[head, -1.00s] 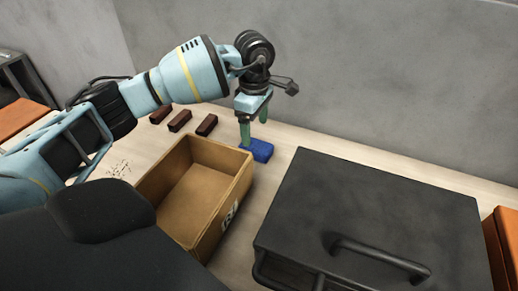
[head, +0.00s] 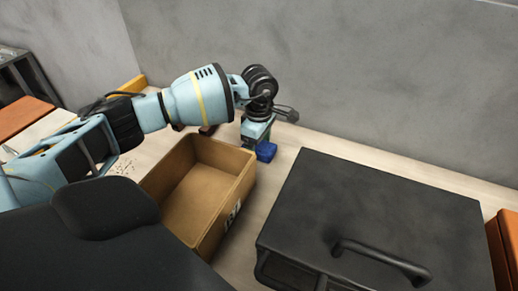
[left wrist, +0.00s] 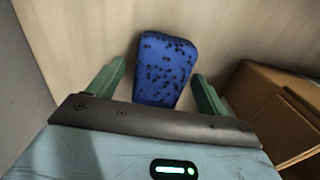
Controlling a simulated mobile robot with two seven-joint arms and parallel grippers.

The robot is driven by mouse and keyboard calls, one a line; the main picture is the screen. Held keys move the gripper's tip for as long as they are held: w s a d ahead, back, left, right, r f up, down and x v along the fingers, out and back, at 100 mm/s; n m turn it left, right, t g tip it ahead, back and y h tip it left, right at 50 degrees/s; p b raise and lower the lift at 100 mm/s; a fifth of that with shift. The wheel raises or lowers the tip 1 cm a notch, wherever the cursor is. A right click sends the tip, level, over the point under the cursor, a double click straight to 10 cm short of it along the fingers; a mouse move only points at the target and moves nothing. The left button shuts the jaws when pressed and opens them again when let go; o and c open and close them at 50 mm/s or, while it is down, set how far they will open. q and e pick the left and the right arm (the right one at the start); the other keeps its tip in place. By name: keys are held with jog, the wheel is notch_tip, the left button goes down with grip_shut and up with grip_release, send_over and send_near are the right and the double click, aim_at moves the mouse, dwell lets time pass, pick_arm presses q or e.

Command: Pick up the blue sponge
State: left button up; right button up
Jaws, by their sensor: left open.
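The blue sponge (head: 266,151) lies on the wooden table behind the cardboard box, partly hidden by my left gripper in the head view. In the left wrist view the sponge (left wrist: 164,70) is blue with dark specks and sits between the two green fingers. My left gripper (left wrist: 160,82) is open, with a finger on each side of the sponge and a gap visible to each. In the head view my left gripper (head: 256,135) is low over the sponge. My right gripper does not show.
An open, empty cardboard box (head: 205,195) stands just in front of the sponge. A black case with a handle (head: 370,215) is to the right. A grey wall (head: 400,80) rises behind the table. Dark red blocks (head: 208,130) are partly hidden behind my arm.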

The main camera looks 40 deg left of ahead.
pick_arm(q)
jog(key=c, duration=1.1)
jog(key=shift+o, duration=0.2)
notch_tip(320, 180, up, 10)
